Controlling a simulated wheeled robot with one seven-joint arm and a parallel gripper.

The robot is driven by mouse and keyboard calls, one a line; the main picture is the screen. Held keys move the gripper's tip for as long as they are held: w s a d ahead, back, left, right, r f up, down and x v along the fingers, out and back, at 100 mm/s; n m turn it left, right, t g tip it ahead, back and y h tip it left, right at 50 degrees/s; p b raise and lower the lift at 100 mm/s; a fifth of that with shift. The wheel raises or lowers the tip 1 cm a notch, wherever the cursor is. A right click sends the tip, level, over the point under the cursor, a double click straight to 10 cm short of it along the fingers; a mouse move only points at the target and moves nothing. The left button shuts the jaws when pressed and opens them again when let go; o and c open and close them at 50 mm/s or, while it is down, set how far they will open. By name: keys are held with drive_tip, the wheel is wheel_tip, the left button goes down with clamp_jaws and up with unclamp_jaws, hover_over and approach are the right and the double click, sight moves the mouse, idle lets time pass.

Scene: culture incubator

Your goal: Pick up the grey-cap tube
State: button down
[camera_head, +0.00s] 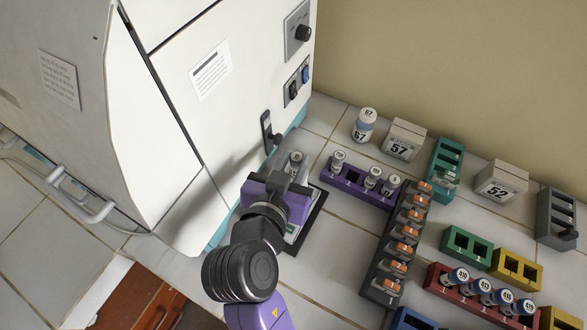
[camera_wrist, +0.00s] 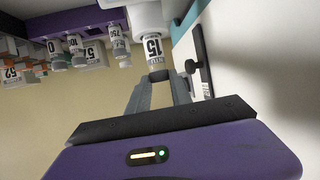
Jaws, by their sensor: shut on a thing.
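My gripper (camera_head: 290,172) is beside the white incubator's front, above a dark-edged pad. It is shut on a small tube (camera_head: 295,158) with a greyish top, which is partly hidden by the fingers in the head view. In the wrist view my gripper's fingers (camera_wrist: 158,78) close at the end of a white tube labelled 15 (camera_wrist: 153,43). I cannot tell how far the tube is from the surface.
A purple rack (camera_head: 335,183) with several white tubes stands just right of my gripper. A long grey rack (camera_head: 375,270) holds orange-marked items. The incubator (camera_head: 200,120) with its black handle (camera_head: 268,128) is close on the left. A dark-edged pad (camera_head: 313,218) lies beneath.

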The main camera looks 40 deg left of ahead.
wheel_tip(320, 180, up, 16)
drive_tip(key=shift+r+b, duration=0.15)
drive_tip(key=shift+b, duration=0.2)
